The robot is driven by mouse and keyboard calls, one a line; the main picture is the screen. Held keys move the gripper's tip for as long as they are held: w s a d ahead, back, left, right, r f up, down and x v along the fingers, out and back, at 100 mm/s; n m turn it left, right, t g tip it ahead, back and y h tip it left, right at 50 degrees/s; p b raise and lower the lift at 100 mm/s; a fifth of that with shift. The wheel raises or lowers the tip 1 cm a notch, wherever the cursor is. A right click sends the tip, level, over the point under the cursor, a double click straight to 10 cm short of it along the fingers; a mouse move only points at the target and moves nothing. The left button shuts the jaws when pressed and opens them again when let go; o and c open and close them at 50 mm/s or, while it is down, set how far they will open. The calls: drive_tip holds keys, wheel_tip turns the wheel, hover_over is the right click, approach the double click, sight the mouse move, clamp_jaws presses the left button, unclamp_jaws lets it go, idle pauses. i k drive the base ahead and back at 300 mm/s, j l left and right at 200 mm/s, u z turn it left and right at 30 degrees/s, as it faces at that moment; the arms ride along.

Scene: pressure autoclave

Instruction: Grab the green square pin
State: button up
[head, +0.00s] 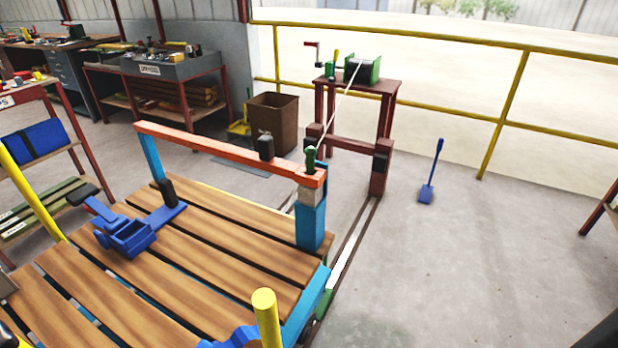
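A small green pin (310,158) stands upright at the right end of an orange-red bar (225,150), above a blue post (311,222). It is too small here to tell whether its shape is square. A pale rope (340,105) runs from close beside the pin up to a green winch (362,69); I cannot tell whether it touches the pin. A smaller green piece (330,70) stands beside the winch. My gripper is not in view.
The bar crosses a wooden slatted platform (200,240) bearing a blue clamp-like part (128,232). The winch sits on a dark red stand (368,88). A yellow post (266,315) rises in front. A blue shovel (430,180) stands right; floor around it is clear.

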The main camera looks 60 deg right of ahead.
sight(310, 152)
drive_tip(key=l+z, duration=0.1)
drive_tip(key=z, duration=0.3)
drive_tip(key=k+l+z, duration=0.1)
drive_tip(key=z, duration=0.35)
drive_tip(key=l+z, duration=0.2)
drive_tip(key=z, duration=0.2)
drive_tip(key=l+z, duration=0.15)
drive_tip(key=z, duration=0.25)
